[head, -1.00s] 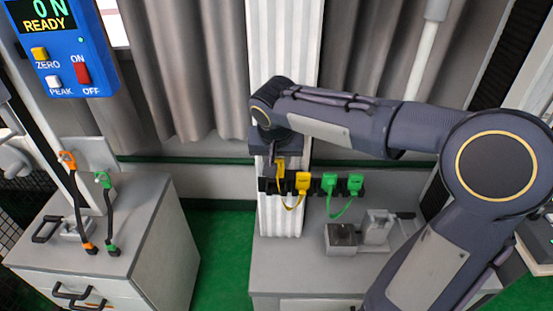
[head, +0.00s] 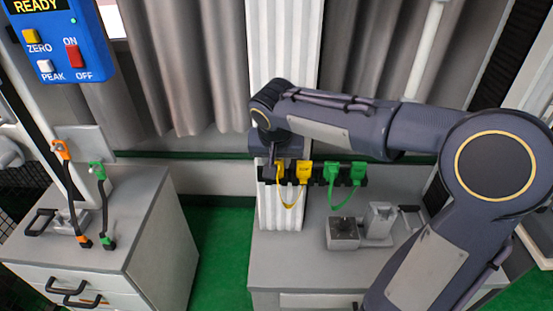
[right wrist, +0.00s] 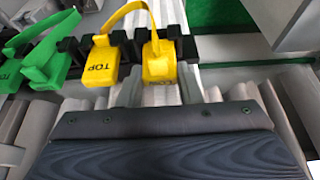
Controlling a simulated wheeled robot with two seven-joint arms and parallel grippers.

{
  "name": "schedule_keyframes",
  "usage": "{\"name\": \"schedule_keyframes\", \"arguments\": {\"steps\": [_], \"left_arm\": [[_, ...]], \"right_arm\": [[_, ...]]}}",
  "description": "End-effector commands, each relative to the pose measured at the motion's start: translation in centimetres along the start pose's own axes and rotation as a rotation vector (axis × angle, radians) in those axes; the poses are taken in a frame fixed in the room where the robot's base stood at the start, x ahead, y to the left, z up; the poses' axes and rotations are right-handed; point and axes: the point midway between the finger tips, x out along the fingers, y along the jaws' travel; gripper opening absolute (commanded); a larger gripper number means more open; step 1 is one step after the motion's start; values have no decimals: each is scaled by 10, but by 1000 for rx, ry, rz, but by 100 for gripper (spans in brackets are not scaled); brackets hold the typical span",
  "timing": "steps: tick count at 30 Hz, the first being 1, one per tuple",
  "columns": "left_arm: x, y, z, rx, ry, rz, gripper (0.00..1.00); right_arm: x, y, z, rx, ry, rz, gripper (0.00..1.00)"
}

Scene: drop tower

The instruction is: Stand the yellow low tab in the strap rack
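The yellow strap has two tabs. One yellow tab (head: 280,172), the one nearer my right gripper, sits at the dark strap rack (head: 314,180); it also shows in the right wrist view (right wrist: 157,66), its print hard to read. The other yellow tab (head: 303,173), marked TOP in the right wrist view (right wrist: 98,68), stands in the rack to its right. My left gripper is out of view.
Two green tabs (head: 331,173) stand in the rack farther right. A grey metal fixture (head: 343,232) sits on the bench (head: 290,265) below. A white ribbed column (head: 284,75) rises behind the rack.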

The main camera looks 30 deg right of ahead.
Motion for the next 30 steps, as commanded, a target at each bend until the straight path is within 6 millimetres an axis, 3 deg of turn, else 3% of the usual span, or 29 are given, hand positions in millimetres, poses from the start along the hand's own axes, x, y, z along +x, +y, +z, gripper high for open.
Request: {"name": "schedule_keyframes", "arguments": {"steps": [1, 6, 16, 30], "left_arm": [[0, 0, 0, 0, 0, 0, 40], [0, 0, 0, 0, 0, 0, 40], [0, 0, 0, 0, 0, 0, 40], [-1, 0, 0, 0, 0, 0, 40]], "right_arm": [[0, 0, 0, 0, 0, 0, 37], [0, 0, 0, 0, 0, 0, 57], [-5, 0, 0, 0, 2, -2, 57], [-73, 0, 0, 0, 1, -2, 57]]}}
